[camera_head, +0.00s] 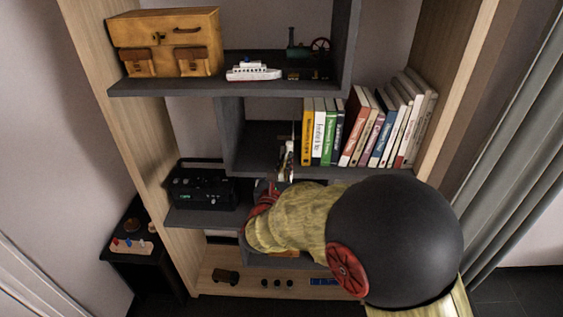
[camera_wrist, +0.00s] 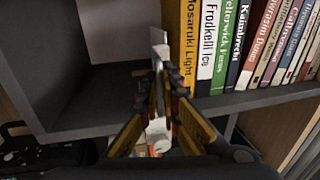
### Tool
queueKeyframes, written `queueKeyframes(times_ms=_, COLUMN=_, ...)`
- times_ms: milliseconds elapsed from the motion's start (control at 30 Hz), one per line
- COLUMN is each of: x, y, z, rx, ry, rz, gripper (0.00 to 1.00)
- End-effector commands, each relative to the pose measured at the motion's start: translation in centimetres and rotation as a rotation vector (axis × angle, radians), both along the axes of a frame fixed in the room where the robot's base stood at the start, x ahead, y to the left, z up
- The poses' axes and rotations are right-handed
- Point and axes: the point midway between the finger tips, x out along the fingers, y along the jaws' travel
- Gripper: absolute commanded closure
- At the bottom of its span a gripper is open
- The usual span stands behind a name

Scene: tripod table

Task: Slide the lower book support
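A thin pale book support stands at the left end of the row of books, against the yellow book. In the wrist view its pale top (camera_wrist: 159,42) rises just beyond my fingertips. My gripper (camera_wrist: 162,82) reaches in at shelf level, its yellow and black fingers drawn close together around the narrow pale piece. In the head view my gripper (camera_head: 287,160) is small and partly hidden by my arm, and the support is hard to make out there.
Several upright books (camera_head: 365,130) fill the shelf to the right. The shelf left of the support (camera_head: 255,145) is bare. A dark divider stands at its left end. A black radio-like box (camera_head: 200,187) sits lower left. A toy boat (camera_head: 254,72) and yellow case (camera_head: 165,40) are above.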

Motion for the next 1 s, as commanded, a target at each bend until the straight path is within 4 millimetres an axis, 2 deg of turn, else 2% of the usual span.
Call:
queueKeyframes(times_ms=100, x=0.0, y=-2.2, z=0.1, rx=0.0, ry=-0.002, rz=-0.004, gripper=1.0)
queueKeyframes(times_ms=200, x=-0.1, y=-2.9, z=0.0, rx=0.0, ry=-0.002, rz=-0.001, gripper=1.0)
queueKeyframes(times_ms=467, x=-0.2, y=-2.9, z=0.0, rx=-0.001, ry=-0.001, rz=0.0, gripper=1.0)
queueKeyframes(times_ms=500, x=-0.2, y=-2.9, z=0.0, rx=-0.001, ry=-0.001, rz=0.0, gripper=0.94)
queueKeyframes(times_ms=800, x=-0.1, y=-2.9, z=0.0, rx=0.0, ry=-0.001, rz=0.0, gripper=0.77)
queueKeyframes(times_ms=1000, x=-0.1, y=-2.9, z=0.0, rx=0.0, ry=-0.001, rz=0.0, gripper=0.77)
